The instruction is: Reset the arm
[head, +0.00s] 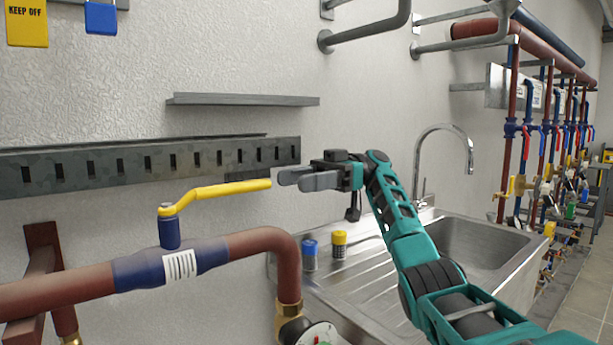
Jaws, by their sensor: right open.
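My right arm comes in from the lower right in teal and black. Its gripper (289,180) is open and empty, with grey fingers pointing left. The fingertips are close to the free end of a yellow valve handle (222,189); I cannot tell whether they touch it. The handle lies roughly level, pointing right, on a blue valve body (170,265) in a red-brown pipe (65,292). My left gripper is not in view.
A steel sink (470,245) with a curved tap (441,140) stands behind my right arm. Two small containers, one blue-topped (310,255) and one yellow-topped (339,245), stand on its drainboard. A slotted rail (100,165) runs along the wall. Coloured pipes (530,130) stand at the right.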

